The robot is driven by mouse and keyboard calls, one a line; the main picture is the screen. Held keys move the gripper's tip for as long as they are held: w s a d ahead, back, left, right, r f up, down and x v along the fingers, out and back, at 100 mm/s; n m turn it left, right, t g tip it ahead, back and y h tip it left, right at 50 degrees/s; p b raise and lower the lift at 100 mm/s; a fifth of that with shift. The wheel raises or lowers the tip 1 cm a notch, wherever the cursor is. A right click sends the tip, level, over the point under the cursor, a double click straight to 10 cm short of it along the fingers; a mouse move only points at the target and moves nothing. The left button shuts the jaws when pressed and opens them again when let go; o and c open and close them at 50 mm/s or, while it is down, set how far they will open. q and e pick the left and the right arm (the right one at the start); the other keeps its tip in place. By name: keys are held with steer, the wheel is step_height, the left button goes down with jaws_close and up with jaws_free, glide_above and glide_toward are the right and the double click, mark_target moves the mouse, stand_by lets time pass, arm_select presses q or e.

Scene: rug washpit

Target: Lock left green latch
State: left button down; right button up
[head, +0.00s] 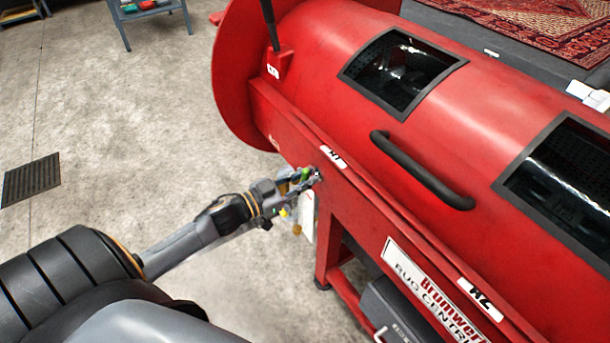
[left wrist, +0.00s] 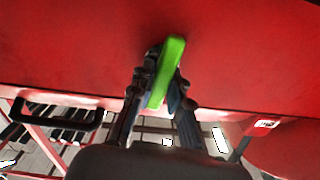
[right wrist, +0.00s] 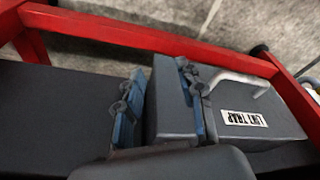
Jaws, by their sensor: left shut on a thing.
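The left green latch (head: 306,173) is on the front side of the red rug centrifuge (head: 325,130), below the first small white label. It fills the middle of the left wrist view as a bright green handle (left wrist: 167,70), slightly tilted. My left gripper (head: 302,181) is at the latch, with its fingers (left wrist: 162,88) shut on both sides of the green handle. The fingers partly hide its lower end.
A black bar handle (head: 422,170) and two dark windows are on the drum. The grey lint trap box (right wrist: 255,115) sits by the red frame rail (right wrist: 150,38). A patterned rug (head: 540,25) lies at the back right. Concrete floor at left is mostly clear around a dark grate (head: 31,180).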

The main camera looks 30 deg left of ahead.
arm_select(q)
steer(key=m+p, duration=0.1)
steer(key=m, duration=0.3)
steer(key=shift+d, duration=0.15)
steer(key=shift+s+d+m+p, duration=0.1)
steer(key=shift+m+p, duration=0.3)
steer(key=shift+m, duration=0.7)
steer(key=shift+f+m, duration=0.1)
steer(key=shift+m, duration=0.9)
steer(key=m, duration=0.2)
steer(key=shift+d+f+m, duration=0.1)
steer(key=shift+f+m, duration=0.05)
steer(key=shift+m, duration=0.15)
steer(key=m, duration=0.2)
steer(key=shift+f+m, duration=0.1)
steer(key=shift+m, duration=0.8)
steer(key=shift+f+m+b, duration=0.1)
steer(key=shift+m+b, duration=0.35)
steer(key=shift+m, duration=0.45)
arm_select(e)
steer(key=f, duration=0.2)
steer(key=s+f, duration=0.1)
steer(key=f, duration=0.1)
steer(key=shift+s, duration=0.2)
